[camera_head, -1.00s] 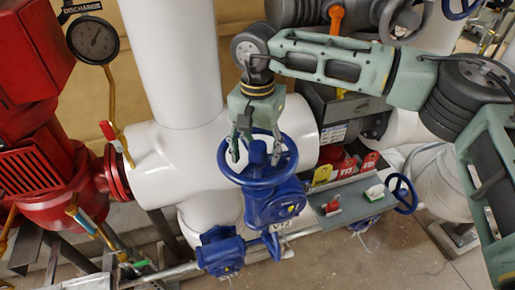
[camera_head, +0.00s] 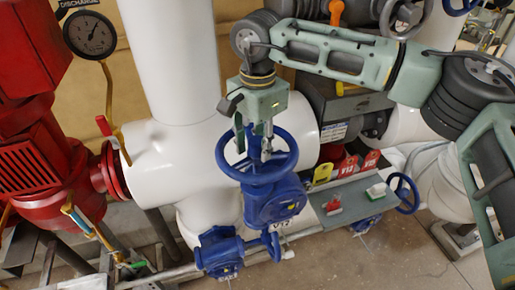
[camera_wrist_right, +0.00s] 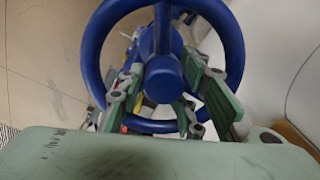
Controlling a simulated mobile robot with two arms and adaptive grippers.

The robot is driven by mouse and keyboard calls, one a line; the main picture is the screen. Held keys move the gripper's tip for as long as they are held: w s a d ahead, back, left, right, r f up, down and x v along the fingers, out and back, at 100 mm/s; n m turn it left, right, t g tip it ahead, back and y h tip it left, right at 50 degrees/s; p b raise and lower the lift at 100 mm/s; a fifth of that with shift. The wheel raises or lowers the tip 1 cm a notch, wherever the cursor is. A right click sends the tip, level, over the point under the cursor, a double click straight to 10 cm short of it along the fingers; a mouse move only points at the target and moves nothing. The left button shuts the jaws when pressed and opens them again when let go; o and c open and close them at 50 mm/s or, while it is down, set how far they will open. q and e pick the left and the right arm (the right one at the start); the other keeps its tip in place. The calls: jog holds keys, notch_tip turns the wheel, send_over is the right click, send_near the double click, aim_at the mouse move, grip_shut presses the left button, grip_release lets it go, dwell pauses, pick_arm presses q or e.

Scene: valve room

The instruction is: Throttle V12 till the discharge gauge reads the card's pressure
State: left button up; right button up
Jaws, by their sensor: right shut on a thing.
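The blue handwheel (camera_head: 226,165) of the valve tagged V12 (camera_head: 283,224) stands in front of the white pipe. My right gripper (camera_head: 255,148) comes down from above, its fingers inside the rim and shut on the wheel's hub. The right wrist view shows the fingers on either side of the blue hub (camera_wrist_right: 163,76), with a spoke running upward. The discharge gauge (camera_head: 91,35) is at upper left, its needle pointing up and slightly right; its figures are too small to read. I cannot make out a card with a pressure. My left gripper is out of view.
A red machine (camera_head: 30,150) stands at left.

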jog(key=m, duration=0.2)
jog(key=shift+s+a+f+m+b, duration=0.1)
jog(key=shift+s+f+m+b, duration=0.05)
jog(key=shift+f+m+b, duration=0.2)
jog(key=m+b, duration=0.1)
jog(key=m, duration=0.2)
jog(key=shift+f, duration=0.15)
jog(key=m+b, duration=0.1)
jog(key=m, duration=0.2)
jog(key=shift+m+b, duration=0.4)
jog(key=shift+m, duration=0.65)
jog(key=shift+r, duration=0.2)
jog(key=o, duration=1.3)
jog(key=shift+w, duration=0.4)
jog(key=shift+s+r+p, duration=0.15)
jog(key=shift+r+p, duration=2.05)
jog(key=shift+r, duration=1.25)
